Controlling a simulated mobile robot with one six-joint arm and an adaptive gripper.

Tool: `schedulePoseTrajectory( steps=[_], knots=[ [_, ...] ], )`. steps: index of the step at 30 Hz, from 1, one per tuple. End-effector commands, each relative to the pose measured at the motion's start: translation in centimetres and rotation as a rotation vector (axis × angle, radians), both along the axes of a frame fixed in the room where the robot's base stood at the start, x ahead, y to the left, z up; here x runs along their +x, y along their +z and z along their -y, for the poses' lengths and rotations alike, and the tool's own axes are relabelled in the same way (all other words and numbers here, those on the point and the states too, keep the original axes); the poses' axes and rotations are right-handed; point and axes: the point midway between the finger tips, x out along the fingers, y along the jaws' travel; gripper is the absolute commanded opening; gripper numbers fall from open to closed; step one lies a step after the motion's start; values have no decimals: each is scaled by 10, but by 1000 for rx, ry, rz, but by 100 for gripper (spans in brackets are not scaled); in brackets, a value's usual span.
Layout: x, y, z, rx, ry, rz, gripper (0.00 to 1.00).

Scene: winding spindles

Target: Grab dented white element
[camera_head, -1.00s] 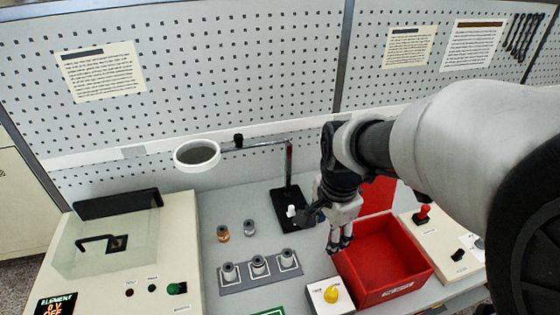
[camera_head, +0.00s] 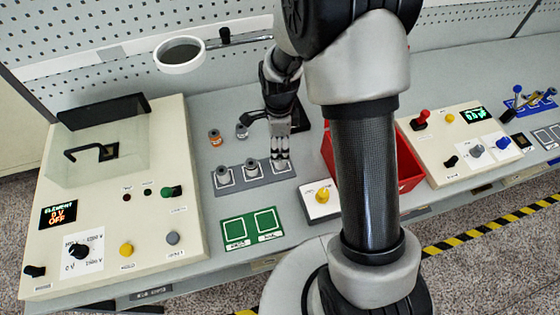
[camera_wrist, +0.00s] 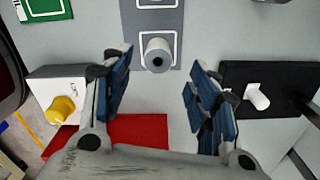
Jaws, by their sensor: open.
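My gripper (camera_head: 281,157) is open and points down over the right end of a grey rack (camera_head: 238,186). In the wrist view, a grey-white spindle (camera_wrist: 157,55) with a dark centre hole stands in a white-outlined square ahead, between the open fingers' lines; no contact shows. Two more spindles, the left one (camera_head: 223,175) and the middle one (camera_head: 251,169), stand in the rack. A small white cylinder (camera_wrist: 258,97) lies on a black base (camera_wrist: 235,75) at the right of the wrist view. I cannot make out a dent on any of them.
An orange spindle (camera_head: 214,137) and a grey one (camera_head: 241,131) stand behind the rack. A red bin (camera_head: 408,165), a yellow-knob box (camera_head: 321,199) and a green two-square plate (camera_head: 250,226) are close by. A white ring (camera_head: 180,54) overhangs the table.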

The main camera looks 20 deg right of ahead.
Motion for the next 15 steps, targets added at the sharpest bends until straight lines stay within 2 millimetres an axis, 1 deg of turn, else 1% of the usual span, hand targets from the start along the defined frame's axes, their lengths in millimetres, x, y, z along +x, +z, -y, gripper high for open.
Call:
schedulePoseTrajectory(
  steps=[1,2,8,11,15],
  knots=[
    [0,-7,0,0,0,-2,54],
    [0,-10,0,0,0,-1,54],
    [-1,-18,0,0,1,0,54],
    [-2,-29,1,0,1,-2,54],
    [-4,-52,1,0,1,-3,54]
  ],
)
